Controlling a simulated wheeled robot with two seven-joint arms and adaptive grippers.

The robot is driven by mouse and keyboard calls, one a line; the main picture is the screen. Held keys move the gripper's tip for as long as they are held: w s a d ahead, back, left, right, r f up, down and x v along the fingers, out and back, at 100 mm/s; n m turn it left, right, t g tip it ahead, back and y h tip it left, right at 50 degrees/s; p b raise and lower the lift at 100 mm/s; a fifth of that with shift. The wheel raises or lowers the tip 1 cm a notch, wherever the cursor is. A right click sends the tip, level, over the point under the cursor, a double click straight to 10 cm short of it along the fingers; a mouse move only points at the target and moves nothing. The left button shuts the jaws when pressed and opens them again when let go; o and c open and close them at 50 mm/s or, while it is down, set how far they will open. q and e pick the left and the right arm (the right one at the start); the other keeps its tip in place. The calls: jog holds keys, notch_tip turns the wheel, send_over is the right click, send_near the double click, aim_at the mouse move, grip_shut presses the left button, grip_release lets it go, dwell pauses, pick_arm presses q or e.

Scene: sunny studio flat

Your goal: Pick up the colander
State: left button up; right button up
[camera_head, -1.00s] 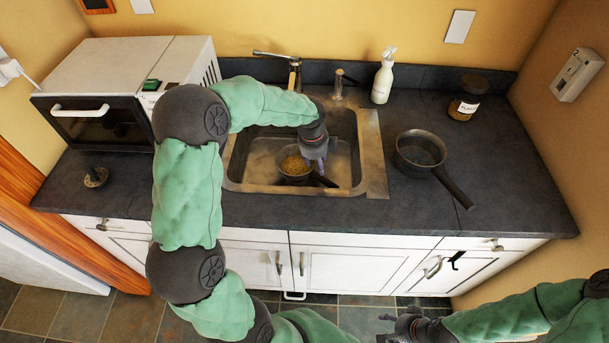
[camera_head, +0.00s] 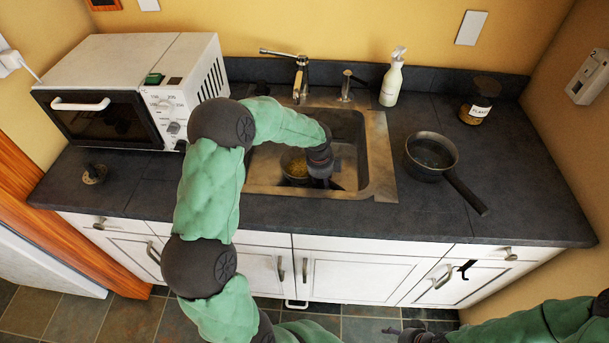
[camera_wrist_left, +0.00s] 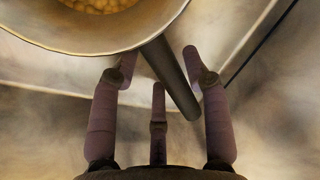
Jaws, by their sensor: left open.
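The colander (camera_head: 293,166) sits in the sink and holds yellowish contents. In the head view my left forearm and gripper (camera_head: 322,178) partly hide it. In the left wrist view the colander's rim (camera_wrist_left: 95,48) is at the top left, and its dark handle (camera_wrist_left: 172,80) slants down to the right. My left gripper (camera_wrist_left: 160,75) is open, with the handle running between its spread fingers. I cannot tell whether any finger touches it. My right gripper (camera_head: 405,332) is low at the bottom right, away from the counter, and too small to read.
The sink (camera_head: 377,165) walls surround the colander. A dark saucepan (camera_head: 432,155) stands on the counter to the right. A tap (camera_head: 300,75), a white bottle (camera_head: 391,82) and a jar (camera_head: 478,102) stand behind. A toaster oven (camera_head: 130,85) is at the left.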

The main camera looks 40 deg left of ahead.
pick_arm(q)
jog(key=shift+f, duration=0.1)
jog(key=shift+c, duration=0.3)
grip_shut()
jog(key=shift+w, duration=0.1)
